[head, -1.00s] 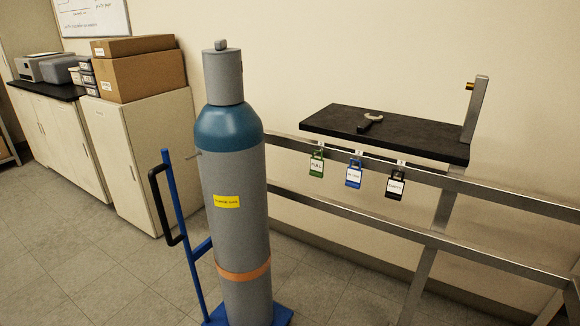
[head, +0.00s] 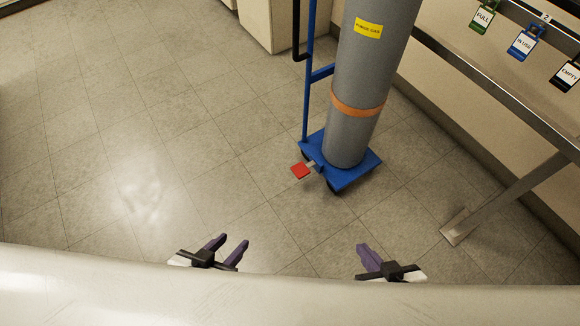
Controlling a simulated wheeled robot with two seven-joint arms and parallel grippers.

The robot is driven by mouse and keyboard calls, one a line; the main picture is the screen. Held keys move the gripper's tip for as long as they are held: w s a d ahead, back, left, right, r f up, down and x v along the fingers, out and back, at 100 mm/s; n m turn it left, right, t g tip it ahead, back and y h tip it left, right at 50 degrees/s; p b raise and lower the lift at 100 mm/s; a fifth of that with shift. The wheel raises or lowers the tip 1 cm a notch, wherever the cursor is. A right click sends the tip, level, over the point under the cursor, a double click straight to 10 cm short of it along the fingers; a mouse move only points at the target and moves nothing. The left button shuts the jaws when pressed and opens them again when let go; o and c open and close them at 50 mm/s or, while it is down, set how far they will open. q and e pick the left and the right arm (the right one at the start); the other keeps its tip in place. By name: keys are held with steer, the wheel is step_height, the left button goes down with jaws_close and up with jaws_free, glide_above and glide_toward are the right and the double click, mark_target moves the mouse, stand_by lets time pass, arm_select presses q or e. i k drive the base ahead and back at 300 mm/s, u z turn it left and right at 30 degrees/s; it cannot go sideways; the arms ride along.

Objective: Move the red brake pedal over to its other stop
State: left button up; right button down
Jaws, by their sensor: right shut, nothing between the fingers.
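The red brake pedal (head: 300,170) is a small flat red pad on a short light-coloured arm. It sticks out at the near left edge of the blue cart base (head: 350,178), close above the floor. My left gripper (head: 238,242) is low in the head view, left of and nearer than the pedal, with its two purple fingers apart and nothing between them. My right gripper (head: 362,247) is right of and nearer than the pedal, with its purple fingers together and empty. Neither gripper touches the pedal or the cart.
A grey gas cylinder (head: 362,75) with an orange strap stands on the cart, beside its blue upright (head: 308,80). A metal rail (head: 500,90) with hanging tags runs along the right, its foot (head: 456,228) on the floor. The floor (head: 130,170) on the left is clear.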

mark_target(300, 169)
steer(key=z, duration=0.55)
steer(key=k, duration=0.65)
steer(key=u, duration=0.3)
steer(key=i, duration=1.5)
steer(key=z, duration=0.75)
